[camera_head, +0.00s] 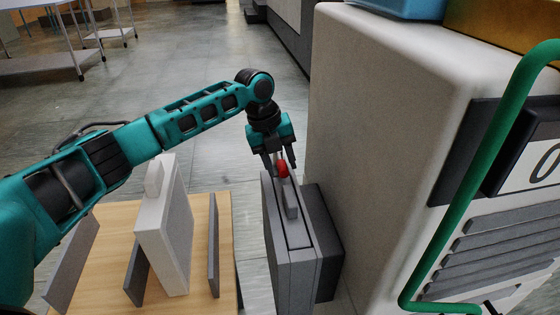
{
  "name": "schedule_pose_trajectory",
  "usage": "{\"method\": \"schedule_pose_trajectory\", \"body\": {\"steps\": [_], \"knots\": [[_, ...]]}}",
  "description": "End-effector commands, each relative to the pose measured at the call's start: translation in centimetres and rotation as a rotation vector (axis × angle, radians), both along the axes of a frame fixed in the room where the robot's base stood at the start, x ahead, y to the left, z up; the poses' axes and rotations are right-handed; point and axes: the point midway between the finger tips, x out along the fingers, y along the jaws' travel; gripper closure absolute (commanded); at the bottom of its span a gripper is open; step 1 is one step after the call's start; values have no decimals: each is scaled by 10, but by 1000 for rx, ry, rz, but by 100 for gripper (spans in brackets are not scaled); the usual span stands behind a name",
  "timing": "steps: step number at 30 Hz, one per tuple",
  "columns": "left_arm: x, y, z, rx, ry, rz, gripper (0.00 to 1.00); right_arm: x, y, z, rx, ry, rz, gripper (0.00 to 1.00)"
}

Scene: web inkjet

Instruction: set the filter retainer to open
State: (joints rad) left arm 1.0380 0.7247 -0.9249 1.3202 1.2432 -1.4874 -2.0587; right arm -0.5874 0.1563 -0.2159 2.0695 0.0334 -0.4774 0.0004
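The filter retainer appears to be the small lever with a red knob (283,169) on top of a narrow grey housing (287,262). The housing is fixed beside the large pale cabinet. My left gripper (280,165) points down over the housing, its two dark fingers on either side of the red knob. The fingers look apart, and I cannot tell whether they touch the knob. The lower part of the lever is partly hidden by the gripper. My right gripper is not in view.
A wooden surface (110,222) at lower left holds an upright white panel (166,235) between grey dividers (213,245). The pale cabinet (385,110) blocks the right side. A green pipe (478,175) curves down its front. Open floor lies behind.

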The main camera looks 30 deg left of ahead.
Motion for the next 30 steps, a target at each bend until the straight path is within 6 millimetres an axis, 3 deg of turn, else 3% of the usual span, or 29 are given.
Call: {"method": "schedule_pose_trajectory", "body": {"steps": [13,30], "knots": [[0,0,0,0,0,0,99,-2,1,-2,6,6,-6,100],[1,3,1,0,0,-2,100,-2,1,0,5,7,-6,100]]}}
